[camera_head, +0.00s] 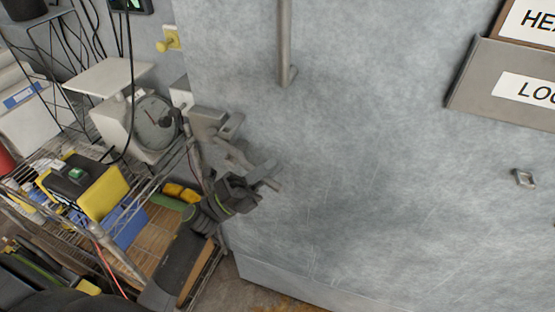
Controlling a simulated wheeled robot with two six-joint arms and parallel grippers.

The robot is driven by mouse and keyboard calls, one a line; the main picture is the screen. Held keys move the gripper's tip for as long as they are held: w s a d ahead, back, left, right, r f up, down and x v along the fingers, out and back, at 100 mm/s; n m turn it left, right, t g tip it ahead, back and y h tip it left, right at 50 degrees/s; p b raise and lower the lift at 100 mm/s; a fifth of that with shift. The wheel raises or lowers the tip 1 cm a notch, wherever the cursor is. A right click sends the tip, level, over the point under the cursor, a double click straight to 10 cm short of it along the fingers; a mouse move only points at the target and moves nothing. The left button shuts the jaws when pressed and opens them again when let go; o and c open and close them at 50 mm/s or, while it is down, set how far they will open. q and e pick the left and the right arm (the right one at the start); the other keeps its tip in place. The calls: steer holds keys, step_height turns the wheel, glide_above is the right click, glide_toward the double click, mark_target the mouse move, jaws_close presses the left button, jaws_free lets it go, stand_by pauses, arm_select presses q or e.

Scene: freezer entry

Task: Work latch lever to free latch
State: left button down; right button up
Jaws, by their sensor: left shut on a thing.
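The grey metal latch (208,122) is mounted at the left edge of the large grey freezer door (370,180). Its latch lever (232,152) slants down and to the right from the latch body. My left gripper (263,174) is at the lower end of the lever, close to the door face, and is shut on the lever. The fingers hide part of the lever's end. I cannot tell from this view whether the latch is engaged. My right gripper is not in view.
A vertical door handle (285,45) is above the latch. A sign holder (475,75) and a small metal fitting (524,179) are on the door at right. A cluttered wire shelf (150,240) with a dial scale (153,123) stands close at left. A yellow knob (170,40) is on the wall.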

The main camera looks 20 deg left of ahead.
arm_select(q)
steer(key=shift+s, duration=0.15)
steer(key=c, duration=1.4)
jaws_free()
steer(key=shift+o, duration=0.2)
steer(key=shift+a+f, duration=0.1)
steer(key=shift+s+a+f+b, duration=0.15)
steer(key=shift+a+f+b, duration=0.05)
steer(key=shift+f+b, duration=0.1)
steer(key=b+v, duration=0.7)
steer(key=v, duration=0.9)
steer(key=shift+a, duration=0.3)
